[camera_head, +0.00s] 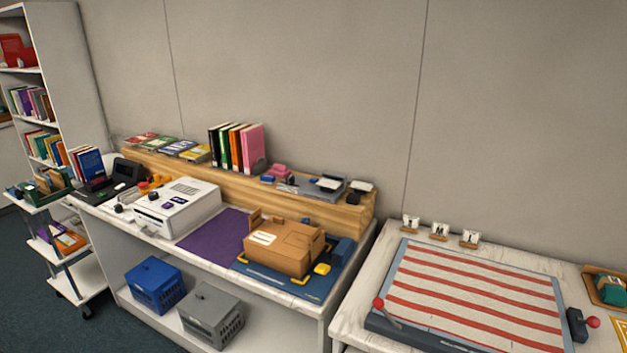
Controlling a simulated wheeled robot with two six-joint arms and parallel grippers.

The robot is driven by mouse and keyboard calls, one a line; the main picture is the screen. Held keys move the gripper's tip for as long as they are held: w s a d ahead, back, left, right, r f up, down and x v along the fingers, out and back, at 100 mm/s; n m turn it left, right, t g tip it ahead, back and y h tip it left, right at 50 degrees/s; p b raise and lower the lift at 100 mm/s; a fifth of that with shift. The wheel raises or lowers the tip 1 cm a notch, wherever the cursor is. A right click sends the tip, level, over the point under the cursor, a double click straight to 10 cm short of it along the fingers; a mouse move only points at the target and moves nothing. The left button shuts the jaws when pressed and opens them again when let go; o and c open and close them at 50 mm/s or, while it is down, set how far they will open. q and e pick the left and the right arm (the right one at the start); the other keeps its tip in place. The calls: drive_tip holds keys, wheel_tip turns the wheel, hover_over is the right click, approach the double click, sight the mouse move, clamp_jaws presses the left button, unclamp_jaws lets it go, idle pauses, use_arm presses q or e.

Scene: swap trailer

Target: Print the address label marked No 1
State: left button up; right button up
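Any writing on that label is too small to read. Neither of my grippers is in view.
A purple mat (214,233) lies between machine and box. A wooden ledge (300,199) behind holds books. Blue (155,284) and grey (210,313) crates sit below. A red-and-white striped board (474,292) with red-knobbed handles covers the right table. A cart and bookshelf stand left.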

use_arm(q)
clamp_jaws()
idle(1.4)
